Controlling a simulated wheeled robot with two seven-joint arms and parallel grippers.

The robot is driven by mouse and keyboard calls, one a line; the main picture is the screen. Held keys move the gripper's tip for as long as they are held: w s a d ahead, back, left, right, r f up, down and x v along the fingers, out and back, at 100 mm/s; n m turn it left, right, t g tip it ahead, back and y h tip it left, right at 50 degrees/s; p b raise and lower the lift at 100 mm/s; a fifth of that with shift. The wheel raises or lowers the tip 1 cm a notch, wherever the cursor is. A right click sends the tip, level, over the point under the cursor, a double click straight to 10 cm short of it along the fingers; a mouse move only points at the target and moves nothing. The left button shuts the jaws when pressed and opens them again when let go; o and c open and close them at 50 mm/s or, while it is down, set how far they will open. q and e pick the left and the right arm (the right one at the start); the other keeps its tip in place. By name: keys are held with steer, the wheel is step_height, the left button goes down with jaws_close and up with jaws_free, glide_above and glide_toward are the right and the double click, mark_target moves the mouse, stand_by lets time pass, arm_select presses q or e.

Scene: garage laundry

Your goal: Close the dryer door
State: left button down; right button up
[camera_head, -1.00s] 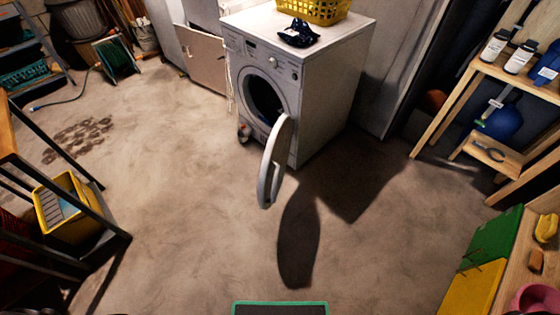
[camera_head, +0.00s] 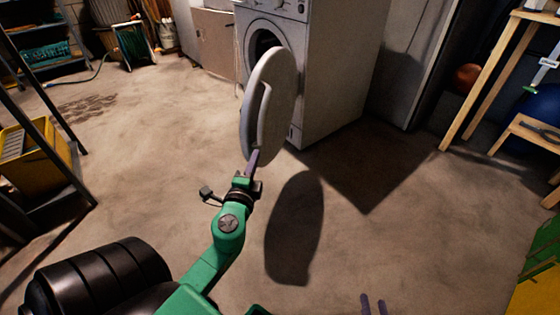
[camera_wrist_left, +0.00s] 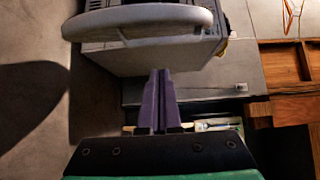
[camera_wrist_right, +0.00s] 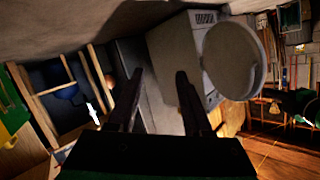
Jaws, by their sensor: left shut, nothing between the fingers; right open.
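The dryer (camera_head: 335,70) is a white front-loader, and its round door (camera_head: 272,108) stands wide open toward me. It also shows in the left wrist view (camera_wrist_left: 140,22) and the right wrist view (camera_wrist_right: 232,58). My left gripper (camera_head: 253,160) is shut and empty, its purple fingertips at the lower edge of the door; I cannot tell whether they touch it. In the left wrist view the shut fingers (camera_wrist_left: 158,75) point at the door's rim. My right gripper (camera_head: 373,303) shows only its fingertips at the bottom of the head view. It is open and empty, apart from the door.
A wooden shelf (camera_head: 490,90) stands at the right, and a dark metal rack with a yellow bin (camera_head: 30,160) at the left. A beige cabinet (camera_head: 215,42) is behind the dryer's left side. The floor (camera_head: 380,225) around the door is clear.

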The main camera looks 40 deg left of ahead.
mark_target(249, 132)
arm_select(q)
steer(key=x, duration=0.5)
steer(key=a+x, duration=0.1)
steer(key=x, duration=0.4)
steer(key=shift+a+p, duration=0.1)
steer(key=shift+p, duration=0.3)
steer(key=a, duration=0.1)
steer(key=s+a, duration=0.1)
steer(key=a, duration=0.1)
steer(key=shift+r, duration=0.1)
arm_select(e)
steer(key=shift+w+a+r, duration=0.1)
steer(key=shift+w+r, duration=0.4)
steer(key=shift+r, duration=0.1)
arm_select(q)
steer(key=shift+a, duration=0.2)
arm_select(e)
steer(key=shift+a, duration=0.15)
